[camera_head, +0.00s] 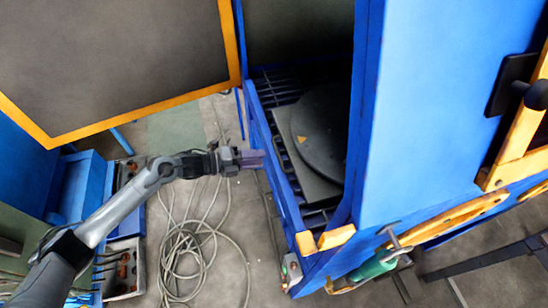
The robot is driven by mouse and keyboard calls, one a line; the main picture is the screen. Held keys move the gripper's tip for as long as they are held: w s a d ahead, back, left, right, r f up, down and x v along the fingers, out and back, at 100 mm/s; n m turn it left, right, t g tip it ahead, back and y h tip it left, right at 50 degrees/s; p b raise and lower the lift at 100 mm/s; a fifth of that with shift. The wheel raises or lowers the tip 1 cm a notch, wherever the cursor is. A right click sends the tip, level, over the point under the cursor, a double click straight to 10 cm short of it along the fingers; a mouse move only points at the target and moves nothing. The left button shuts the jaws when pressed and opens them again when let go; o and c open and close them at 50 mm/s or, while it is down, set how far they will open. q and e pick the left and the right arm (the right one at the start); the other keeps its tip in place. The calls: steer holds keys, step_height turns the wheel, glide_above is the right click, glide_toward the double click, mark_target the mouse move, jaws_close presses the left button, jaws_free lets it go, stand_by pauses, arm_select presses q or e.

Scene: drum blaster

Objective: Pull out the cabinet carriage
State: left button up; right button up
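The blue cabinet (408,130) stands at the right with its yellow-edged door (110,60) swung open to the left. Inside the opening, the carriage shows as a dark round plate (322,135) on a grey square base (303,165), above a dark grating. My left gripper (258,158) is just left of the cabinet's blue front sill (268,150), beside the carriage, and looks apart from the carriage. The fingers are small and seen edge-on, so I cannot tell whether they are open or shut. My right gripper is not in view.
Coiled cables (190,245) lie on the concrete floor below my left arm. Crates with dark tools (122,268) stand at the left. A green-handled tool (372,266) is at the cabinet's lower edge. A black knob (536,95) sticks out at the right.

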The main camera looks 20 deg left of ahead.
mark_target(274, 163)
arm_select(q)
steer(key=shift+b+x, duration=0.45)
steer(key=shift+x, duration=2.7)
steer(key=shift+r, duration=0.1)
jaws_close()
